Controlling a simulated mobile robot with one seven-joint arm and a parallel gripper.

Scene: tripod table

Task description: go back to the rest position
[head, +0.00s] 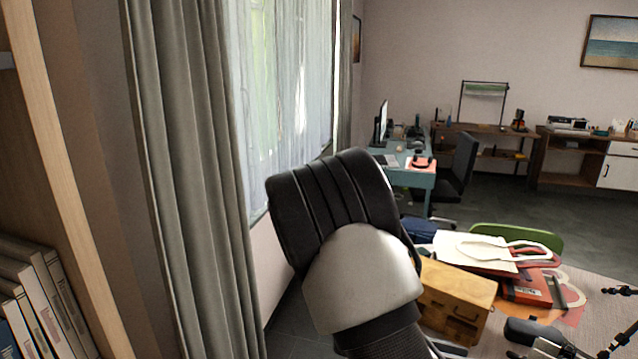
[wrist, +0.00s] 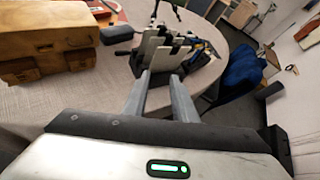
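In the wrist view my gripper (wrist: 161,75) shows two grey fingers pointing forward, with a clear gap between them. They look open and empty over the light table (wrist: 60,118). A tripod-like stand with pale plates and dark legs (wrist: 155,48) shows just beyond the fingertips; I cannot tell whether they touch it. In the head view my arm fills the middle and my gripper is out of sight. The table (head: 592,285) is at the lower right there.
A wooden box (head: 455,297) stands on the table, also at left in the wrist view (wrist: 45,40). A dark rounded case (wrist: 117,33) lies beside it. Bags (head: 480,250) lie behind the box. A curtain (head: 190,180) and a bookshelf (head: 75,180) are at left. A blue chair (wrist: 242,70) is beyond the table.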

